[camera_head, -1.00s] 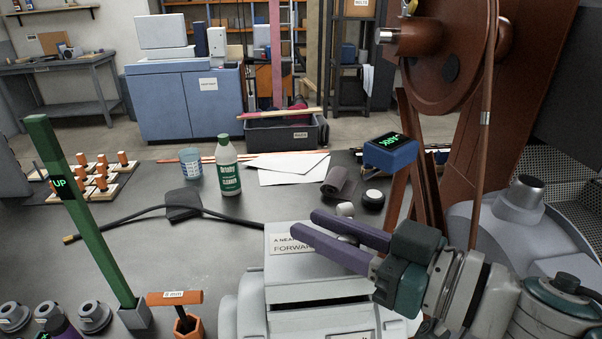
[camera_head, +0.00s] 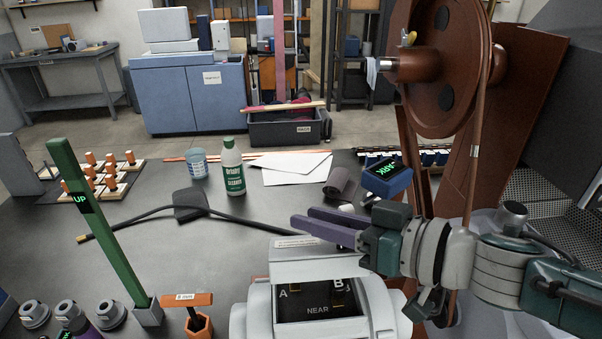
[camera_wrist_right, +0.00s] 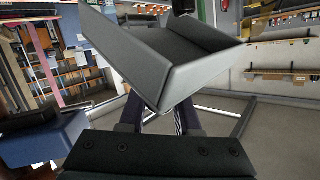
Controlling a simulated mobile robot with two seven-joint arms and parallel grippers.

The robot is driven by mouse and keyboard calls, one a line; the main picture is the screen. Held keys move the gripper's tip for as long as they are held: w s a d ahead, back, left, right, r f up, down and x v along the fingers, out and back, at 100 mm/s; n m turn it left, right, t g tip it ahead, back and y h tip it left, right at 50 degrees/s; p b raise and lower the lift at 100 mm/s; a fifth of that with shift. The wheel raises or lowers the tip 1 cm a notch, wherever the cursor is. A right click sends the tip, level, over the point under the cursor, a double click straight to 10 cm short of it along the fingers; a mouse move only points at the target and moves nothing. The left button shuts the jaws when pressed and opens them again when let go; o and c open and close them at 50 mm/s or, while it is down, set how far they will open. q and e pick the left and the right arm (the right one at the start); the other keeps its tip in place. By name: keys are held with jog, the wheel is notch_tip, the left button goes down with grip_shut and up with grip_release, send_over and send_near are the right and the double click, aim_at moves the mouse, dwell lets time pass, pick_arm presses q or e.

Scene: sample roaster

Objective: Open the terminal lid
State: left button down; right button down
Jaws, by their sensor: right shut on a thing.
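The terminal (camera_head: 375,305) is a light grey box at the bottom centre of the head view. Its lid (camera_head: 290,256) is raised, showing a dark inside marked A, B and NEAR. My right gripper (camera_head: 322,226), with purple fingers, reaches in from the right at the lid's upper edge and is shut on the lid. In the right wrist view, the grey lid (camera_wrist_right: 150,62) fills the space in front of the fingers, partly hiding them. The lid's full tilt is hard to judge.
A green post (camera_head: 95,222) marked UP and an orange T-handle (camera_head: 190,300) stand to the left. A brown wheel machine (camera_head: 445,70) stands close on the right.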

jog(key=shift+d+f, duration=0.3)
jog(key=shift+f, duration=0.15)
jog(key=c, duration=0.9)
grip_release()
jog(key=shift+o, duration=1.4)
jog(key=shift+a+r, duration=0.1)
jog(key=shift+r, duration=0.15)
jog(key=p+v, duration=0.2)
jog(key=v, duration=0.8)
jog(key=shift+p, duration=0.3)
jog(key=shift+a+r, duration=0.1)
